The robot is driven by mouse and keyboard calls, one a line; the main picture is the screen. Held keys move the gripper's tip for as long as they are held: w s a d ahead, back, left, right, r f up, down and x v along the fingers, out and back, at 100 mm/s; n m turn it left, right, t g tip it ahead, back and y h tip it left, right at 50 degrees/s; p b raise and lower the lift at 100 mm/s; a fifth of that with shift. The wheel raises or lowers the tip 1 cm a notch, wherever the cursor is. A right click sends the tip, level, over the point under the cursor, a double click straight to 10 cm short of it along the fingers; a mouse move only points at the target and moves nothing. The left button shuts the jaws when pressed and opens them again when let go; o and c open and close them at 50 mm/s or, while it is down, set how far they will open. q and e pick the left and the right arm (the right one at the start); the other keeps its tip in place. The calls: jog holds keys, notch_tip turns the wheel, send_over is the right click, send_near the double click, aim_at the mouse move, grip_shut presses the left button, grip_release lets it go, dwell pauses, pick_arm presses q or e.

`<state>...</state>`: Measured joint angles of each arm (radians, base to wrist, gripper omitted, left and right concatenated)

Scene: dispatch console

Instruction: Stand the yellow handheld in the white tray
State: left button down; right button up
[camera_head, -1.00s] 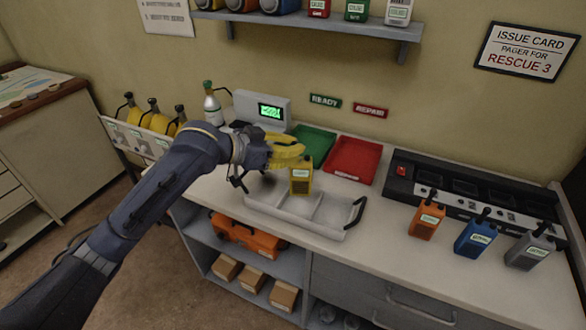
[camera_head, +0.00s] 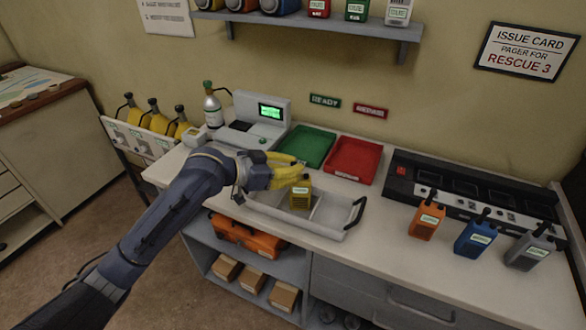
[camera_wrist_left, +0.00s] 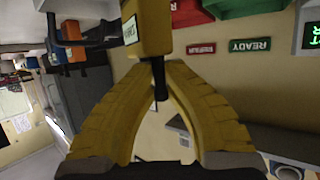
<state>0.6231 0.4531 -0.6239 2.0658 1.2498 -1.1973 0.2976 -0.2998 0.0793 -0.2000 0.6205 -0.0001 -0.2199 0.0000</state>
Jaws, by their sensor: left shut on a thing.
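The yellow handheld (camera_head: 300,196) is upright in the head view, with a pale label on its front. My left gripper (camera_head: 299,178), with yellow fingers, is shut on its top. The handheld's lower end is over or inside the middle part of the white tray (camera_head: 332,234); I cannot tell whether it touches the floor. The tray has dividers and a black handle at its right end. In the left wrist view the handheld (camera_wrist_left: 152,28) sits between the fingertips (camera_wrist_left: 158,66). My right gripper is not in view.
A green tray (camera_head: 308,146) and a red tray (camera_head: 355,160) lie behind the white tray. Orange (camera_head: 427,218), blue (camera_head: 475,236) and grey (camera_head: 530,250) handhelds stand to the right before a black charger (camera_head: 470,192). A grey console (camera_head: 262,115) stands at the back left.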

pick_arm(q)
jog(key=shift+f, duration=0.15)
jog(key=c, duration=1.5)
grip_release()
jog(key=shift+a+r, duration=0.15)
jog(key=shift+r, duration=0.05)
jog(key=v, duration=1.1)
jog(key=shift+s+a+r, duration=0.1)
jog(key=shift+s+a, duration=0.15)
